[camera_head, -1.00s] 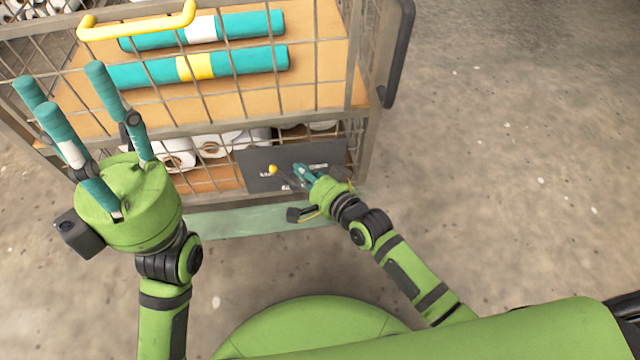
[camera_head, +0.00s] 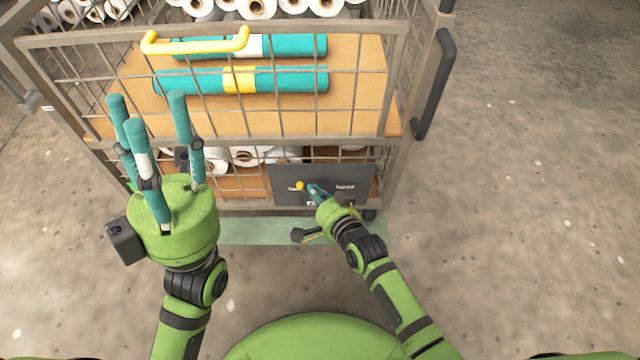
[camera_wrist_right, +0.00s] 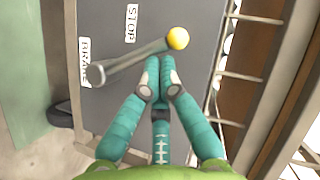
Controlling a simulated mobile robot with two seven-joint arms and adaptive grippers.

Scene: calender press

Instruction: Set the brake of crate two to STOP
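The crate (camera_head: 216,134) carries a dark brake panel (camera_head: 365,172) low on its front. The brake lever (camera_wrist_right: 130,60) has a yellow knob (camera_head: 300,186). In the right wrist view, the lever tilts from its pivot to the STOP label (camera_wrist_right: 131,23) side, and the knob (camera_wrist_right: 178,38) is just past that label. The BRAKE label (camera_wrist_right: 85,62) is by the pivot. My right gripper (camera_head: 313,190) has its teal fingertips together right beside the lever near the knob; contact is unclear. My left gripper (camera_head: 148,108) is open, empty and raised in front of the crate. The crate's number is not visible.
The crate holds teal rolls (camera_head: 290,80) on its shelf and white rolls (camera_head: 250,156) below. A yellow handle (camera_head: 195,42) crosses the front mesh, and a dark handle (camera_head: 436,85) is on its right side. Floor (camera_head: 520,220) to the right is clear.

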